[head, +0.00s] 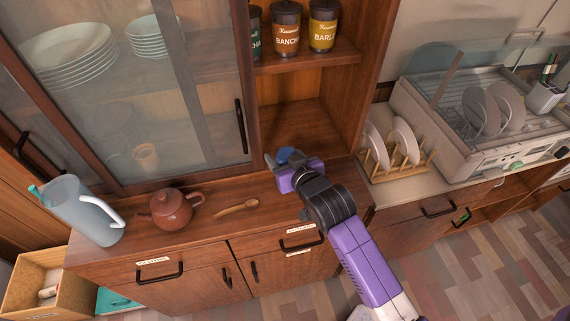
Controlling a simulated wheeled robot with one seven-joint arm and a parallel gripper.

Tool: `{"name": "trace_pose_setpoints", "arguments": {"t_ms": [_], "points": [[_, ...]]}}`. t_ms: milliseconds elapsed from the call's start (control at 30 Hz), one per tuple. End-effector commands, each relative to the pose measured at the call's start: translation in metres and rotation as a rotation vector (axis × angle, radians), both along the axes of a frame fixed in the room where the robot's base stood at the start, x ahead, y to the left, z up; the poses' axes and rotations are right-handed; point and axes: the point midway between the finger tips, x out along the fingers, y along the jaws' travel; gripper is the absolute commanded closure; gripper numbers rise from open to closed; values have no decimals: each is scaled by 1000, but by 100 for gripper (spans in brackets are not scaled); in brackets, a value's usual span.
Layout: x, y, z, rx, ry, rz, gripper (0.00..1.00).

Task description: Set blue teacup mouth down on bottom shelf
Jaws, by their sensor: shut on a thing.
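A small blue teacup (287,154) shows at the end of my arm in the head view, just in front of the open cabinet bay. My gripper (283,161) is shut on the teacup. The gripper's body and wrist cover much of the cup, so I cannot tell which way its mouth points. The bottom shelf (298,127) is the lower floor of the open bay, under the shelf with canisters. The part of it that shows is bare. The cup is at the shelf's front, and I cannot tell whether it touches the surface.
Several canisters (286,29) stand on the upper shelf (300,60). A glass door (190,90) borders the bay on the left. A wooden spoon (237,208), brown teapot (170,208) and pitcher (82,212) stand or lie on the counter. A plate rack (408,166) is at right.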

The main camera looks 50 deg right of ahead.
Motion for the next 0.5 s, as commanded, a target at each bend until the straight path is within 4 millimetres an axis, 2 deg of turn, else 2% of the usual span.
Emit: {"name": "trace_pose_setpoints", "arguments": {"t_ms": [500], "points": [[40,-27,-3,-1,-4,-1,100]]}}
